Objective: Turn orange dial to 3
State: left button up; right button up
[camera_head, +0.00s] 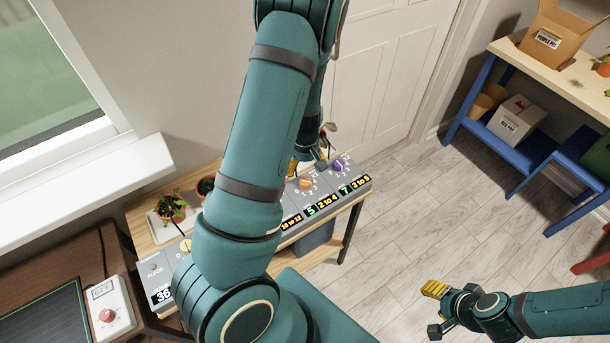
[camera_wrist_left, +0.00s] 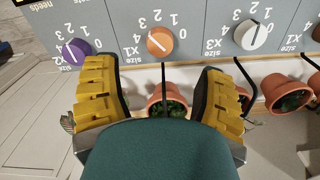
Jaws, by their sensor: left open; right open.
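The orange dial (camera_head: 306,183) is on the grey control panel, just left of the purple dial. In the head view the left arm hides much of the panel. My right gripper (camera_head: 437,308) is open and empty over the floor.
The purple dial (camera_head: 340,166) and a white dial (camera_wrist_left: 251,35) flank the orange one. Potted plants (camera_wrist_left: 166,101) stand along the panel's edge. A blue shelf (camera_head: 515,150) with boxes is at right. The floor between is clear.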

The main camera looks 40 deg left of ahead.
pick_arm(q)
jog(key=shift+r, duration=2.15)
jog(key=m+b, duration=0.1)
jog(key=m, duration=0.4)
send_near(330, 207)
jog(key=shift+h, duration=0.4)
jog(key=f, duration=0.1)
jog(key=s+f, duration=0.1)
jog(key=f, duration=0.1)
jog(key=s+d+f, duration=0.1)
jog(key=f, duration=0.1)
jog(key=shift+f, duration=0.25)
jog(key=s+d+f+m+t+h, duration=0.1)
jog(key=s+d+m, duration=0.1)
jog(key=d, duration=0.5)
jog(key=s+d+f+m+t+h+b, duration=0.1)
jog(key=s+d+m+h, duration=0.1)
jog(key=d, duration=0.5)
jog(key=shift+d+m, duration=0.3)
jog(key=shift+m, duration=0.2)
jog(key=c, duration=0.4)
jog(key=shift+s, duration=0.1)
